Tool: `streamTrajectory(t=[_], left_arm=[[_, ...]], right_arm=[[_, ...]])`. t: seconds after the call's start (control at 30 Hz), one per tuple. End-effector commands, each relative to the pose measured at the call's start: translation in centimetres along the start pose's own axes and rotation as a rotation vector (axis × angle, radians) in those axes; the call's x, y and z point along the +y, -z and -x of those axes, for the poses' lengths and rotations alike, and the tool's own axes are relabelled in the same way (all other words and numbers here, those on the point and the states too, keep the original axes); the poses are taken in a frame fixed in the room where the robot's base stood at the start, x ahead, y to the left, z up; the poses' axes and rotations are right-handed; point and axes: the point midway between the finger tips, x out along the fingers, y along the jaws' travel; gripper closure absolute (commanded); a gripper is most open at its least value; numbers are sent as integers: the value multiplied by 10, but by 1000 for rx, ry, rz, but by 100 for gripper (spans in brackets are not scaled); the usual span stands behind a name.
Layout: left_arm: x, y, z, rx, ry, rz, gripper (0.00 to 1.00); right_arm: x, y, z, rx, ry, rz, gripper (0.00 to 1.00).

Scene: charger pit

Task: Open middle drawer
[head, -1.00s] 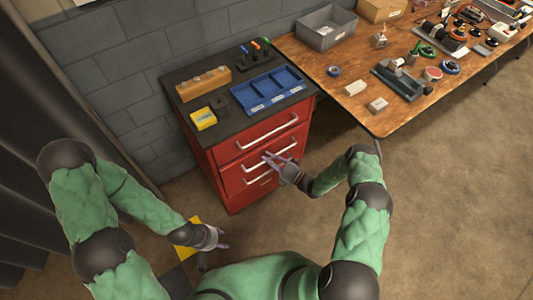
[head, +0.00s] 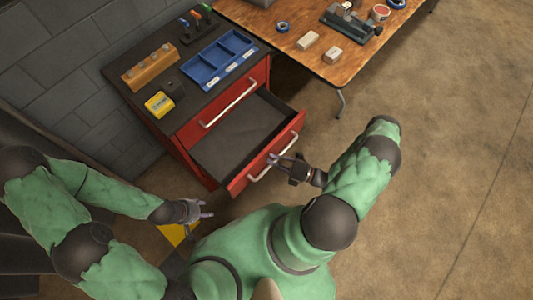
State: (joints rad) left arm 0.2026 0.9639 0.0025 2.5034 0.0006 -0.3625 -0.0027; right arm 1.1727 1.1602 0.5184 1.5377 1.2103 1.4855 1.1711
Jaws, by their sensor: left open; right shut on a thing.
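The red cabinet (head: 167,144) with a dark top stands at the upper left. Its middle drawer (head: 240,137) is pulled out and shows a bare dark grey inside. The top drawer (head: 254,77) above it is closed. My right gripper (head: 275,159) is shut on the middle drawer's pale bar handle (head: 260,172), at the right part of the bar. My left gripper (head: 207,209) is open and empty, low in front of the cabinet and apart from it. The lowest drawer is hidden beneath the open one.
A blue divided tray (head: 220,62), an orange block (head: 150,66) and a yellow box (head: 159,104) sit on the cabinet top. A wooden workbench (head: 281,42) with tools stands to the right. The floor (head: 440,180) at right is clear.

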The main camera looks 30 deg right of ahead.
Motion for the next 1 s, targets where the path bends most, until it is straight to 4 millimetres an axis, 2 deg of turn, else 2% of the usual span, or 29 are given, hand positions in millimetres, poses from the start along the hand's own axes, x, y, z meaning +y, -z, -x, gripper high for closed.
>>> streamTrajectory(t=[0.43, 0.47, 0.53, 0.87, 1.0], left_arm=[[0, 0, 0, 0, 0, 0, 51], [0, 0, 0, 0, 0, 0, 51], [0, 0, 0, 0, 0, 0, 51], [0, 0, 0, 0, 0, 0, 51], [0, 0, 0, 1, 0, 0, 51]], right_arm=[[0, 1, 5, 1, 3, 3, 100], [0, 1, 5, 1, 3, 3, 74], [0, 1, 5, 1, 3, 3, 54], [1, 1, 6, 0, 2, 2, 54], [0, 1, 15, -3, 3, 3, 54]])
